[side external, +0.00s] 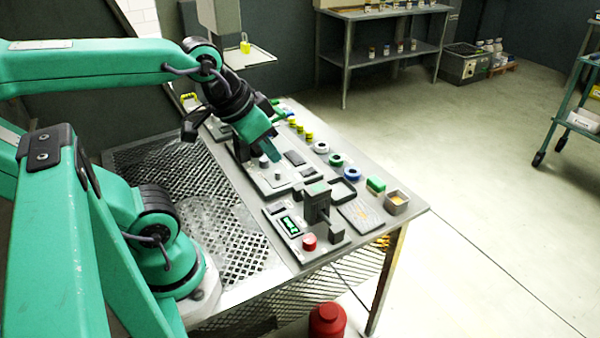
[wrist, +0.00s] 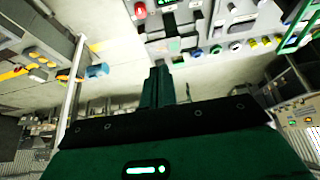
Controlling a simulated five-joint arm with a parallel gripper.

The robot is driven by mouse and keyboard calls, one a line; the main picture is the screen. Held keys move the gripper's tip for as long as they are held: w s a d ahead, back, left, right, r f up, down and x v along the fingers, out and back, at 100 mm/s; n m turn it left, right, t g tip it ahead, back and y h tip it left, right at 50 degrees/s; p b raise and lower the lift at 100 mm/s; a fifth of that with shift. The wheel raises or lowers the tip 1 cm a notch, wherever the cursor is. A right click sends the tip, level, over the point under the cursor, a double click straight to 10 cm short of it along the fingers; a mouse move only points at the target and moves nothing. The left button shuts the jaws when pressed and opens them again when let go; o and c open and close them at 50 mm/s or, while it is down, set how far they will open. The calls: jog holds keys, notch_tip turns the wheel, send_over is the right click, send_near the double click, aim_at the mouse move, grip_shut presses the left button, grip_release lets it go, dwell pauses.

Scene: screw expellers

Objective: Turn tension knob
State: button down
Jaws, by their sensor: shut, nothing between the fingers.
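My gripper (side external: 272,154) is shut and empty. In the side view it points down over a light grey plate (side external: 284,187) on the bench, and I cannot tell whether it touches anything there. A small grey knob (side external: 277,175) stands on this plate, just below the fingertips. A red knob (side external: 309,241) sits near the bench's front corner, apart from the gripper; it also shows in the wrist view (wrist: 140,9). I cannot tell which one is the tension knob. In the wrist view my dark green fingers (wrist: 160,72) are together, with no knob between them.
A dark grey upright block (side external: 316,203) stands near the red knob. A perforated metal surface (side external: 225,225) lies left of the devices. A red bottle (side external: 327,320) stands below the bench.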

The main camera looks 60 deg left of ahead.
dwell(0.4)
jog(key=c, duration=1.1)
grip_release()
jog(key=shift+w+f, duration=0.15)
jog(key=shift+w+d+f+m+g, duration=0.15)
jog(key=shift+w+f+m+g, duration=0.25)
jog(key=shift+m, duration=0.5)
jog(key=m+g, duration=0.5)
jog(key=m, duration=0.8)
send_near(310, 238)
jog(key=shift+f, duration=0.15)
jog(key=shift+f+m, duration=0.5)
jog(key=shift+f, duration=0.15)
jog(key=shift+s+f, duration=0.15)
jog(key=shift+f, duration=3.6)
